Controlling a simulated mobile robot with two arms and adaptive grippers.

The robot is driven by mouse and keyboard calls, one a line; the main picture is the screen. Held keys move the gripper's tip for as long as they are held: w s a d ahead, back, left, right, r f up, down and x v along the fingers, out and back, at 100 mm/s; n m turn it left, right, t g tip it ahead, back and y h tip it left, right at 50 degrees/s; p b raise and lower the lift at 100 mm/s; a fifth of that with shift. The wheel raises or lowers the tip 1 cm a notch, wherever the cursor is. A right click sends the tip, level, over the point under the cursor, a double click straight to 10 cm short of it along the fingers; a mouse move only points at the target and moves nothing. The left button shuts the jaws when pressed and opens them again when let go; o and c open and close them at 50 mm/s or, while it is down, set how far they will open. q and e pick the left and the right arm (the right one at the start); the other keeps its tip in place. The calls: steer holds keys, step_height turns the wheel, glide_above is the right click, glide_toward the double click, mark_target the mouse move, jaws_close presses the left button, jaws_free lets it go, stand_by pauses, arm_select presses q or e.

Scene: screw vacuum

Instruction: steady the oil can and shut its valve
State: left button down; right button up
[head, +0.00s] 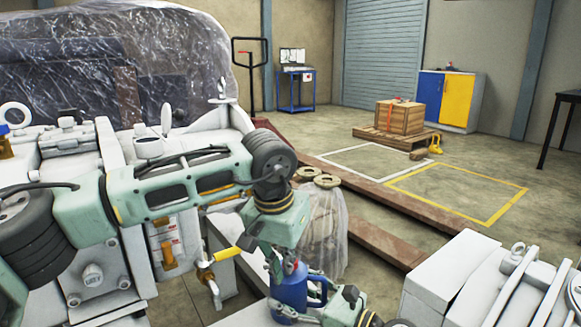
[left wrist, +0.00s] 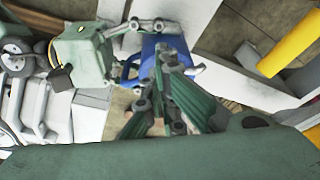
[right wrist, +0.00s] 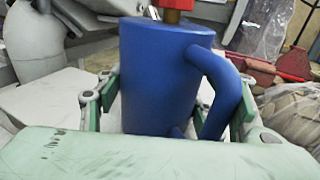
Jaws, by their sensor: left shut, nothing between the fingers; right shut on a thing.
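The blue oil can (head: 289,291) stands upright at the lower middle of the head view, with a red part on top. In the right wrist view the can (right wrist: 160,75) fills the middle, its handle on the right and a red and brass fitting (right wrist: 178,10) above it. My right gripper (right wrist: 180,98) is shut on the can, one finger on each side. My left gripper (head: 276,268) points down just above the can; its fingers (left wrist: 168,95) are shut and empty. A brass tap (head: 207,276) with a yellow handle (head: 228,255) is left of the can.
A white machine (head: 95,270) stands at left, partly under plastic sheeting. White machinery (head: 450,275) fills the lower right corner. A plastic-wrapped bundle (head: 322,230) stands behind the can. Open floor with marked squares lies farther back.

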arm_select(q)
steer(key=shift+w+a+f, duration=0.1)
steer(key=shift+a+f, duration=0.15)
steer(key=shift+a, duration=0.1)
arm_select(e)
steer(key=shift+s+r, duration=0.1)
steer(key=shift+r, duration=0.05)
arm_select(q)
steer(key=shift+w+a, duration=0.1)
steer(key=shift+a, duration=0.1)
arm_select(e)
steer(key=shift+a, duration=0.1)
arm_select(q)
steer(key=shift+s+a+r, duration=0.15)
steer(key=shift+s, duration=0.2)
step_height(320, 180, up, 6)
